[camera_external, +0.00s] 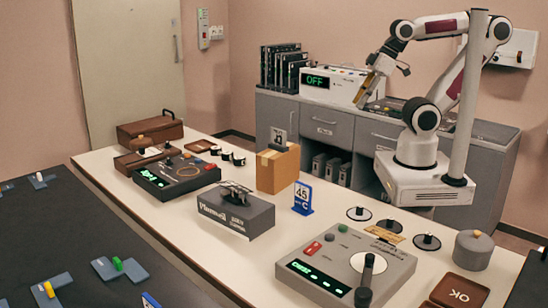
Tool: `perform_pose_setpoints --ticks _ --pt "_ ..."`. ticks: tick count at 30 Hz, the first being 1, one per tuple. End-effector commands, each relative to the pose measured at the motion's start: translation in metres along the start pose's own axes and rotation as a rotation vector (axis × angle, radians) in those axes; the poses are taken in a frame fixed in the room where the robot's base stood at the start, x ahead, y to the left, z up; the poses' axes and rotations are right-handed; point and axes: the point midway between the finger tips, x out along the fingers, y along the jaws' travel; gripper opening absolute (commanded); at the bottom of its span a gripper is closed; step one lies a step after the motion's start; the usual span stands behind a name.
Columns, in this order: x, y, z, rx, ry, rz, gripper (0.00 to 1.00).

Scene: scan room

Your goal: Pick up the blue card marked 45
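The blue card marked 45 (302,208) stands upright near the middle of the long white table. It has a white panel with the number on it and a white letter below. My gripper (378,86) is high above and behind the card, to its right, well apart from it. One finger shows as a yellowish-brown strip pointing down. The gripper is small in this view, so I cannot tell its opening or whether it holds anything.
A cardboard box (278,170) stands behind the card. A dark grey block (236,215) is to its left, and a grey console (345,262) is in front to the right. Black-knobbed discs (427,243) lie at the right. Bare white table surrounds the card.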

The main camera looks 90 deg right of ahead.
Motion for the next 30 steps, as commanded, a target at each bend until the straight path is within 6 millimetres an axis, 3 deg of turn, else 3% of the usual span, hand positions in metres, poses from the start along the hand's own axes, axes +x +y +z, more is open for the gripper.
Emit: perform_pose_setpoints --ticks 8,14,30 --pt "0.000 -0.002 -0.002 -0.001 0.003 -0.005 0.29" --pt "0.004 -0.018 -0.023 -0.006 0.040 -0.055 0.29" --pt "0.023 -0.131 -0.163 0.061 0.291 -0.336 0.29"
